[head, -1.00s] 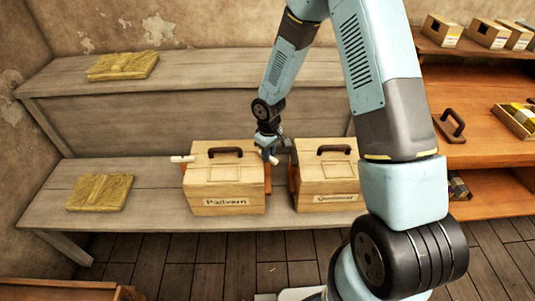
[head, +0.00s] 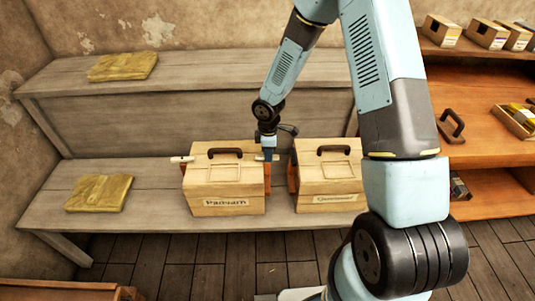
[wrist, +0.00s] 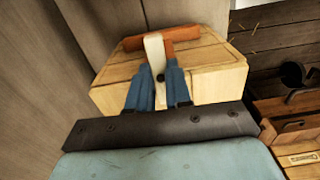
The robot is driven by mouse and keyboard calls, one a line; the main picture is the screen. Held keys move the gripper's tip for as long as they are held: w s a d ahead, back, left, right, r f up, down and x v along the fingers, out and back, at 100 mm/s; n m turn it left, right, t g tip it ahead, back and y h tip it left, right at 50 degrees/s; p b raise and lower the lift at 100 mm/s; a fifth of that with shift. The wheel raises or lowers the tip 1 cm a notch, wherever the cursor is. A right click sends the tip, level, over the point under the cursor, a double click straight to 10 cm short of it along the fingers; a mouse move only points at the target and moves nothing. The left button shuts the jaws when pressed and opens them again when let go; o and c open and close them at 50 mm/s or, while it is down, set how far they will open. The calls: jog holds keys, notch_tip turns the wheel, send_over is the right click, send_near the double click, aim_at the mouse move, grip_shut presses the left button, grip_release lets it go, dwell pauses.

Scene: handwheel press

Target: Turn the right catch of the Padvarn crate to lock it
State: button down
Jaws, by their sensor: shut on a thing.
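The Padvarn crate (head: 226,207) is a light wooden box with a dark lid handle and a name label on its front. It stands on the lower grey bench. Its right catch (head: 259,158) is a pale lever at the crate's right edge, lying about level in the head view. My gripper (head: 268,158) comes down from above at that side, in the gap beside the second crate. In the wrist view its blue fingers (wrist: 158,85) are shut on the pale lever (wrist: 153,48), which crosses an orange bar. The fingers hide part of the lever.
The left catch (head: 181,159) sticks out level from the Padvarn crate. A similar crate (head: 327,203) stands close on the right, leaving a narrow gap. An orange shelf (head: 485,150) stands at right.

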jog(key=shift+w+d, duration=0.1)
dwell(0.3)
jog(key=c, duration=1)
grip_release()
jog(key=shift+c, duration=0.2)
jog(key=shift+r, duration=0.15)
notch_tip(320, 180, up, 14)
jog(key=shift+f, duration=0.25)
